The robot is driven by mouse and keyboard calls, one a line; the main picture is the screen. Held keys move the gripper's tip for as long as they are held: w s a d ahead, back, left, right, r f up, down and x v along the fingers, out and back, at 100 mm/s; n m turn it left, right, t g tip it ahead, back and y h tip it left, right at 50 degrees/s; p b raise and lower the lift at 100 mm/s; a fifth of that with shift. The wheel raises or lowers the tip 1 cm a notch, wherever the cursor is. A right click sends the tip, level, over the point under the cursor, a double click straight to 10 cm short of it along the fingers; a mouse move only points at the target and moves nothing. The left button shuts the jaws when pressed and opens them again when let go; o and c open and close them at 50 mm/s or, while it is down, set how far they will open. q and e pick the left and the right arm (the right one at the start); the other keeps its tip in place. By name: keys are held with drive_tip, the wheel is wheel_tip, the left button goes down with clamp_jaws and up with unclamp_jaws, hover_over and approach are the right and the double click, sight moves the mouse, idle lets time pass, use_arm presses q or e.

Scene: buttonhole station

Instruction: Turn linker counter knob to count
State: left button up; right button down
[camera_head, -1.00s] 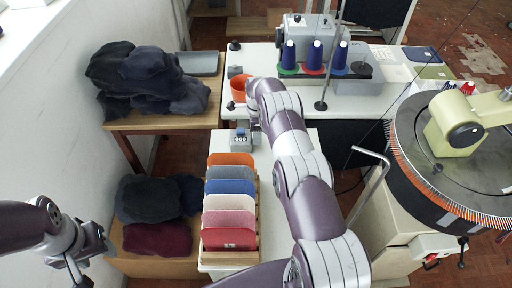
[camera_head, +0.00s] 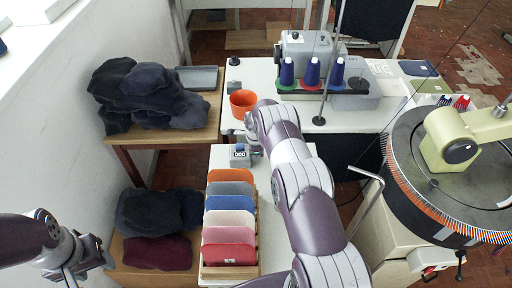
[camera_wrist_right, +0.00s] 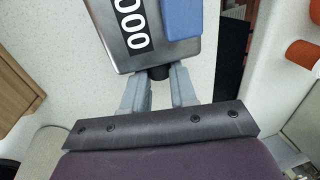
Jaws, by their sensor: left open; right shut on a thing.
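The linker counter (camera_head: 240,153) is a small grey box with a blue part on top and a display that reads 000. It stands at the far end of the narrow white table, behind the rack. In the right wrist view the counter (camera_wrist_right: 150,40) fills the upper middle, with its dark round knob (camera_wrist_right: 158,72) on the side facing me. My right gripper (camera_wrist_right: 159,88) is shut on the knob, one finger on each side. In the head view my right arm partly hides this gripper. My left gripper (camera_head: 92,262) is open and empty at the lower left, away from the counter.
A rack of coloured panels (camera_head: 230,220) stands in front of the counter. An orange cup (camera_head: 243,104) and thread cones (camera_head: 312,72) are behind it. Dark cloth piles (camera_head: 150,95) lie at left. The round linking machine (camera_head: 455,165) is at right.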

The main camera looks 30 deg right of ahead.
drive_tip(key=shift+s+f+t, duration=0.1)
drive_tip(key=shift+t, duration=0.3)
drive_tip(key=c, duration=0.9)
unclamp_jaws()
drive_tip(key=b+v, duration=0.2)
drive_tip(key=v, duration=1)
drive_tip(key=shift+a+r, duration=0.2)
drive_tip(key=shift+r, duration=0.15)
